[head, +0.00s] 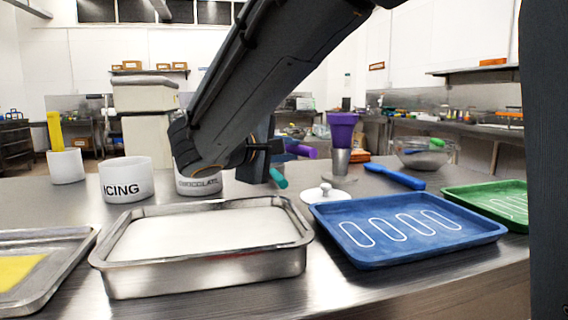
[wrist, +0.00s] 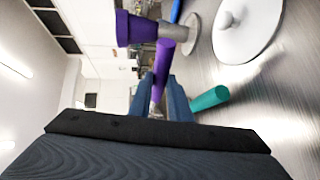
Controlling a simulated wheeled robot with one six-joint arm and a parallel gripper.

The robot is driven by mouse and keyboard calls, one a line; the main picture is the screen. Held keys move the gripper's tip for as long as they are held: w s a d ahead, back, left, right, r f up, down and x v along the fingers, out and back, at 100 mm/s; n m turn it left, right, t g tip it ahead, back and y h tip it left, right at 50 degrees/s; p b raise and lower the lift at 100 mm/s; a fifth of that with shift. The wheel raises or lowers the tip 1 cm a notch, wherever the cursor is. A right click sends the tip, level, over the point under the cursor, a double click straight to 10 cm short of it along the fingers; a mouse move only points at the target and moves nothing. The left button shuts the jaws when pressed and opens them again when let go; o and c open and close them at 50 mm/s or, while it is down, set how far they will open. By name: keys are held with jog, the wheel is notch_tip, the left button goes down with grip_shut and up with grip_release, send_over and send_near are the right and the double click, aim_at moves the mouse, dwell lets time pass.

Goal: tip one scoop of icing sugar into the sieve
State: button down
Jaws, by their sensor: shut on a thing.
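My gripper (wrist: 166,84) is shut on a purple handle (wrist: 160,72), which also shows in the head view (head: 301,151). What the handle belongs to is hidden, so I cannot tell whether it is a scoop or what it carries. A white pot marked ICING (head: 126,181) stands left of my arm; its contents are not visible. At the back right is a clear bowl (head: 424,160) with a green-handled thing (head: 431,143) at it, possibly the sieve. My gripper is left of this bowl, apart from it.
A teal handle (head: 278,178) juts out below my gripper. A CHOCOLATE pot (head: 199,187) is partly behind my arm. A purple cup (head: 342,129) on a steel stand, a white lid (head: 326,194), a blue-handled tool (head: 395,177), a steel pan (head: 207,273) and blue tray (head: 408,252) crowd the table.

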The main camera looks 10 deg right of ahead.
jog(key=shift+w+f, duration=0.3)
jog(key=shift+w, duration=0.05)
jog(key=shift+r+g+y+p, duration=0.3)
jog(key=shift+r+p, duration=0.05)
jog(key=shift+p, duration=0.65)
jog(key=p, duration=0.1)
jog(key=y+p, duration=0.1)
jog(key=p, duration=0.1)
jog(key=shift+d+r+m+g+p, duration=0.15)
jog(key=shift+r+m+g+p, duration=0.15)
jog(key=shift+g, duration=0.1)
jog(key=shift+y+p, duration=0.4)
jog(key=shift+p, duration=0.45)
jog(key=g+p, duration=0.1)
jog(key=p, duration=0.1)
jog(key=shift+d+r+y+p, duration=0.1)
jog(key=shift+r+y+p, duration=0.1)
jog(key=shift+y+p, duration=0.15)
jog(key=shift+d+r+y+p, duration=0.15)
jog(key=shift+y+p, duration=0.2)
jog(key=shift+p, duration=0.9)
jog(key=y+p, duration=0.1)
jog(key=p, duration=0.2)
jog(key=g+p, duration=0.1)
jog(key=p, duration=0.2)
jog(key=shift+w+d+r+m+g+y, duration=0.2)
jog(key=shift+r+m+g+y, duration=0.1)
jog(key=shift+m+y, duration=0.1)
